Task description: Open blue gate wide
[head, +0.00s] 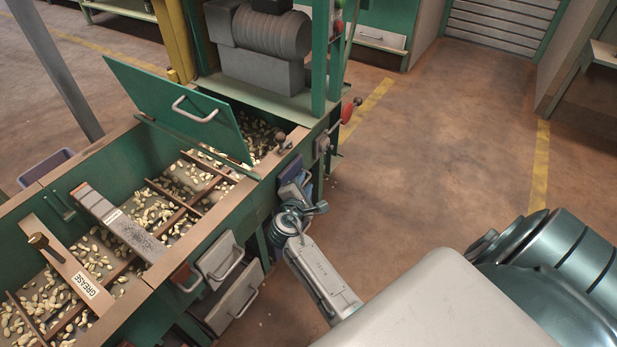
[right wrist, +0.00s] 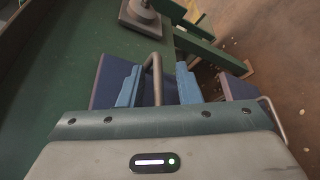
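The blue gate (right wrist: 108,82) is a dark blue panel on the hopper's front in the right wrist view, with a bent metal handle (right wrist: 152,75). A sliver of blue shows beside the gripper in the head view (head: 307,187). My right gripper (right wrist: 158,90) is at the gate. Its two lighter blue fingers stand apart, with the handle between them, nearer the left finger. I cannot tell whether either finger touches the handle. The gripper (head: 294,192) hides most of the gate in the head view. My left gripper is not in view.
The green hopper (head: 128,309) holds loose nuts between brown dividers, with a raised green lid (head: 160,98). A knob (head: 282,141) stands on its rim. Drawers with pale handles (head: 222,260) lie left of my right arm. A red-ended lever (head: 347,111) is beyond. The floor to the right is clear.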

